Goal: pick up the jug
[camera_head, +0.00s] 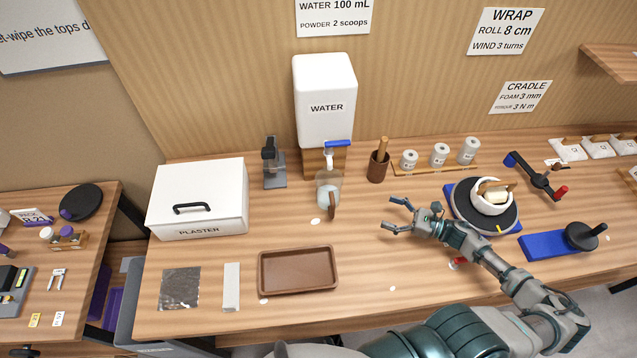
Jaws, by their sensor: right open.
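The jug (323,194) is a clear vessel with a brown handle (332,205) on its front right side. It stands upright on the wooden bench under the tap of the white water tank (326,104). My right gripper (388,214) is open and empty, to the right of the jug and apart from it, with its fingers pointing left toward it. My left gripper is not in view.
A brown tray (298,288) lies in front of the jug. A white plaster box (197,232) stands left, beside a dark dispenser (273,165). A brown cup with a tool (378,166) stands behind my gripper. A turntable with a bowl (458,207) is at right.

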